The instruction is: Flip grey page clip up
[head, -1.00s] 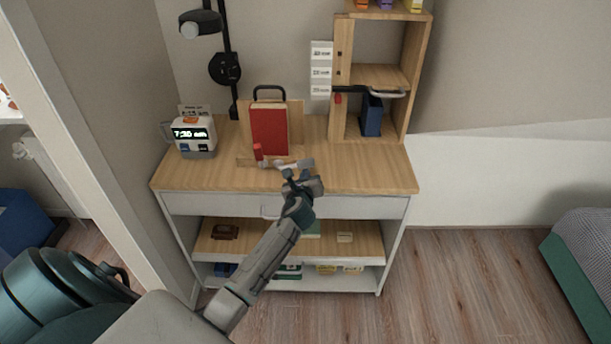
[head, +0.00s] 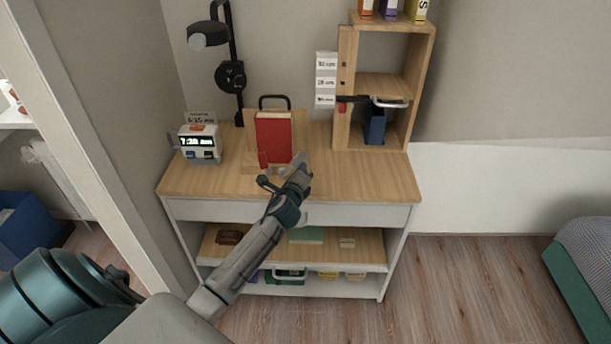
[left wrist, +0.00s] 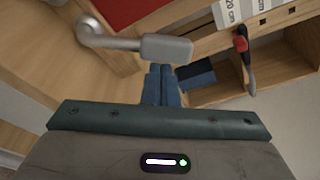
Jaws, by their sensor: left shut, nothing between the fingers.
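The grey page clip (left wrist: 165,48) shows in the left wrist view as a bent bar with a flat paddle end. In the head view it is mostly hidden near the ledge below the red book (head: 273,138). The book stands upright on the wooden book stand (left wrist: 185,12). My left gripper (head: 299,162) is shut and empty, at the lower right of the book. In the left wrist view its fingertips (left wrist: 159,72) are just below the clip's paddle in the picture. I cannot tell whether they touch it. My right gripper is not in view.
A wooden shelf unit (head: 425,85) with a blue item (head: 375,127) stands at the right. A red-tipped lever (left wrist: 241,45) sits by it. The desk's right front (head: 370,183) is clear.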

